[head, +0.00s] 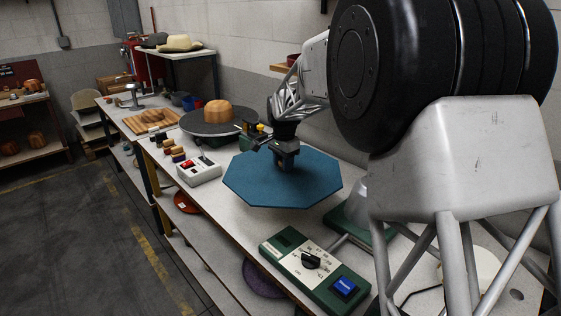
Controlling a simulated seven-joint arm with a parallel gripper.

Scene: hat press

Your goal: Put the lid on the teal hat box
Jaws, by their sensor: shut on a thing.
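A flat teal octagonal lid (257,181) is over the middle of the workbench, roughly level. My gripper (286,165) points down at the top of the lid near its middle and is shut on it. The fingertips and the exact part they grip are too small to make out. I see no separate teal hat box body; the lid hides what is under it, and I cannot tell whether the lid rests on something or hangs above the bench.
A green control box (314,270) with a dial stands in front of the lid. A white switch box (199,170), thread spools (178,154) and a dark round plate (195,128) bearing a tan hat block (217,112) are to the left. The bench's front edge runs close by.

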